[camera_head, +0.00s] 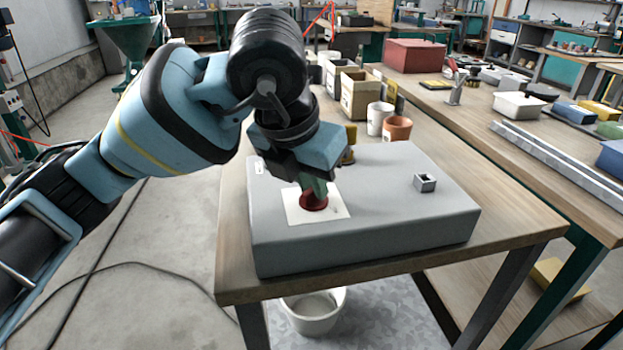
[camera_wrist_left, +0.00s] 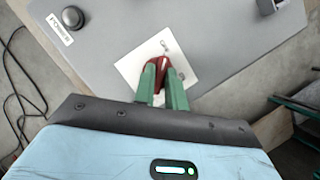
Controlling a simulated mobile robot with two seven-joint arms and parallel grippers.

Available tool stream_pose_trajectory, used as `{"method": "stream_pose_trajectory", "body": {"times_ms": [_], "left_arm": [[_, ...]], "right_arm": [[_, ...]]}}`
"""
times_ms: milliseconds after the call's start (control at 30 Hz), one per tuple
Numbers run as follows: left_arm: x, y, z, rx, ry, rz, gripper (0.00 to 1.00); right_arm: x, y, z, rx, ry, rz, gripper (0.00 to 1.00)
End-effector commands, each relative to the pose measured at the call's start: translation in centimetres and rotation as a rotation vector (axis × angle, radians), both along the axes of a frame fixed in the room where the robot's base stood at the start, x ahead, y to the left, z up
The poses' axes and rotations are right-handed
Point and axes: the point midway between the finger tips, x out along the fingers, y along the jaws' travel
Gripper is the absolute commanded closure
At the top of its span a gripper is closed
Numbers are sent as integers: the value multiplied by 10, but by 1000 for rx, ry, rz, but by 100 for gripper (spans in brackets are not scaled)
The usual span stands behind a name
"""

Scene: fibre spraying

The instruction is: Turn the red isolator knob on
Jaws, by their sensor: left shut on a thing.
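The red isolator knob (camera_head: 313,203) sits on a white square plate (camera_head: 334,207) on top of a grey box (camera_head: 380,190). My left gripper (camera_head: 315,190) comes down over the knob from above, with its green fingers shut on it. In the left wrist view the red knob (camera_wrist_left: 163,63) shows between the two green fingertips (camera_wrist_left: 162,75), on the white plate (camera_wrist_left: 190,75). Small marks are on the plate beside the knob, too small to read. The fingers hide part of the knob. My right gripper is not in view.
The box stands on a wooden table (camera_head: 520,222). It also bears a small square metal fitting (camera_head: 425,182) and, in the wrist view, a dark round knob (camera_wrist_left: 73,17). Behind it are a white cup (camera_head: 379,118), a terracotta pot (camera_head: 397,128) and wooden bins (camera_head: 359,95).

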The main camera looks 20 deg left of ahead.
Motion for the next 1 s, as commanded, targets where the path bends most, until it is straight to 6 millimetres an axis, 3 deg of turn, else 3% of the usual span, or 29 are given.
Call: {"method": "stream_pose_trajectory", "body": {"times_ms": [1000], "left_arm": [[0,1,0,-1,0,-92,100]], "right_arm": [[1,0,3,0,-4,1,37]]}}
